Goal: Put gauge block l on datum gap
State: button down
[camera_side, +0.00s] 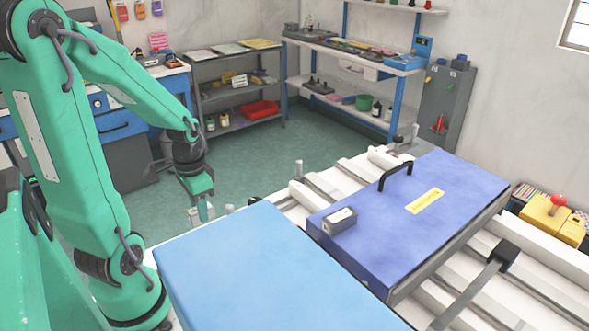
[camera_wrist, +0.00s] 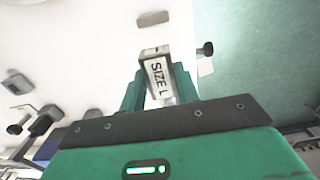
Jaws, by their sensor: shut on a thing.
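Gauge block l is a small grey block (camera_wrist: 157,72) with a white label reading "SIZE L", seen in the wrist view. It sits between the two green fingers of my gripper (camera_wrist: 160,88), which is shut on it. In the side view my gripper (camera_side: 201,207) hangs low beyond the far left edge of the light blue slab, and the block there is small and hard to make out. I cannot tell if this is the datum gap.
A grey box with a white label (camera_side: 340,221) and a black handle (camera_side: 395,175) are on the dark blue slab. White machine rails (camera_side: 345,178) with upright posts lie behind it. Shelves (camera_side: 235,95) stand at the back. Green floor (camera_side: 235,170) is clear beyond my gripper.

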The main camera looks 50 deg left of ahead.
jog(key=shift+f, duration=2.1)
jog(key=shift+f, duration=0.1)
jog(key=shift+f, duration=1.7)
jog(key=shift+f, duration=0.1)
jog(key=c, duration=1)
grip_release()
jog(key=shift+c, duration=0.2)
jog(key=shift+r, duration=0.2)
jog(key=shift+r, duration=5.95)
